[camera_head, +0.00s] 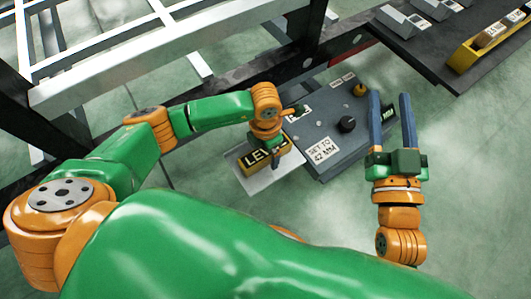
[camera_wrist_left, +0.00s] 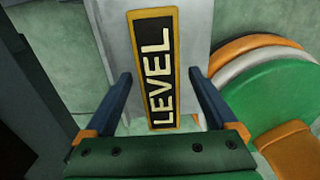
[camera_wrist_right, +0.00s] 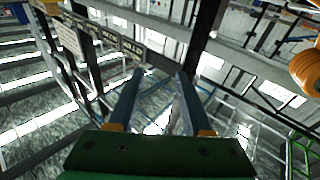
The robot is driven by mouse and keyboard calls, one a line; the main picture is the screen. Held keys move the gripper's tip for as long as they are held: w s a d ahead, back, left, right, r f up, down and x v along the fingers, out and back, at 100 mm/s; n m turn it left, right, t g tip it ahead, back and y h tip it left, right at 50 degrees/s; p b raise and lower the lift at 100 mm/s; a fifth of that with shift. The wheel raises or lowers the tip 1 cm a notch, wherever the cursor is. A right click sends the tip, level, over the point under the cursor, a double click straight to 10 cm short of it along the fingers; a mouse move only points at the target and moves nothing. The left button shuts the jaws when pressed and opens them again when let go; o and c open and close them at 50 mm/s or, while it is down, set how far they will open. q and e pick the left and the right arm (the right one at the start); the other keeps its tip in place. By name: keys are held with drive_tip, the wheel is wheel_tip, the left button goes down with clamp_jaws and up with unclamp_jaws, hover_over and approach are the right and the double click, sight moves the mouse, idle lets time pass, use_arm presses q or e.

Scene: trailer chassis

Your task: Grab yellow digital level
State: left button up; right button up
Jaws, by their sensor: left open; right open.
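The yellow digital level (camera_head: 254,164) has a black face with the word LEVEL. It lies on a light grey plate (camera_head: 262,183) at the middle of the head view. In the left wrist view the level (camera_wrist_left: 154,65) runs lengthwise between the fingers of my left gripper (camera_wrist_left: 165,85). That gripper is open, and I cannot tell how far above the level it is. In the head view my left wrist hides the level's right end. My right gripper (camera_head: 391,105) is open and empty, pointing up and away, right of the grey control box.
A grey control box (camera_head: 345,120) with knobs and a "SET TO 42 MM" label stands right of the level. A dark metal beam (camera_head: 225,90) runs behind it.

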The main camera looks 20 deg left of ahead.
use_arm(q)
clamp_jaws()
idle(0.3)
